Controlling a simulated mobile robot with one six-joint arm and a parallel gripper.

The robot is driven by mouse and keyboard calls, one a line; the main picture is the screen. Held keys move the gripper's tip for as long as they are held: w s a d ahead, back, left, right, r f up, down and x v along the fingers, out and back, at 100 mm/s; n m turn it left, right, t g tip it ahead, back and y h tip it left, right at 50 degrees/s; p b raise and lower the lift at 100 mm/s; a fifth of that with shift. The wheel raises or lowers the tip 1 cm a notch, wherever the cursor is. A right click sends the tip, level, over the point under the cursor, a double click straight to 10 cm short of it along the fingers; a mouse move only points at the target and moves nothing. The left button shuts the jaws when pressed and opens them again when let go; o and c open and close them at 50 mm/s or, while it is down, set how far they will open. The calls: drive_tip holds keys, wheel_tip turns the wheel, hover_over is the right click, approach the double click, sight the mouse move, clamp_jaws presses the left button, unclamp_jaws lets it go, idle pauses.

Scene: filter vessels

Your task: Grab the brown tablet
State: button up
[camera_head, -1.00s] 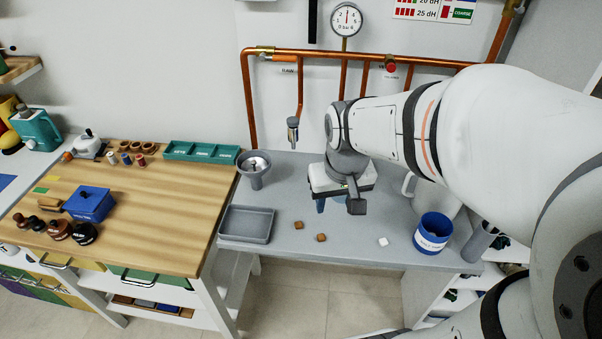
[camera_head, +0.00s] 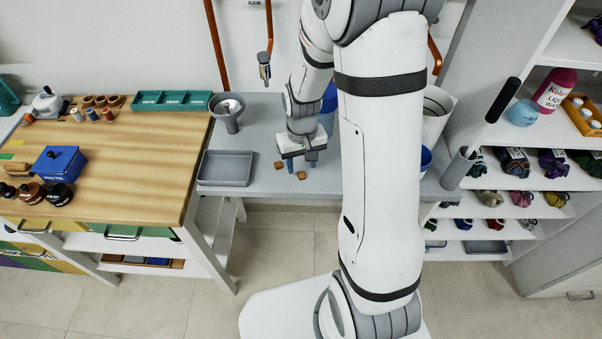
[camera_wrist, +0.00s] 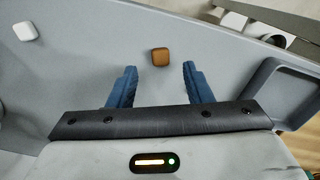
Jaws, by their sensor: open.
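Two brown tablets, one on the left (camera_head: 279,165) and one on the right (camera_head: 301,175), lie on the grey bench near its front edge. My gripper (camera_head: 301,165) is above the bench close to them, blue fingers pointing down, open and empty. In the wrist view one brown tablet (camera_wrist: 160,57) lies on the bench just beyond the gap between the open fingertips (camera_wrist: 157,72), roughly centred and not touching them. I cannot tell which of the two it is. A white tablet (camera_wrist: 25,31) lies farther off at the wrist view's upper left; my arm hides it in the head view.
A grey tray (camera_head: 226,182) sits left of the tablets, and its rim shows at the right in the wrist view (camera_wrist: 262,80). A funnel-topped vessel (camera_head: 228,104) stands behind the tray. A blue jug (camera_head: 426,158) is partly hidden by my arm.

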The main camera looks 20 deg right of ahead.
sight(301, 173)
drive_tip(key=shift+f, duration=1.5)
clamp_jaws()
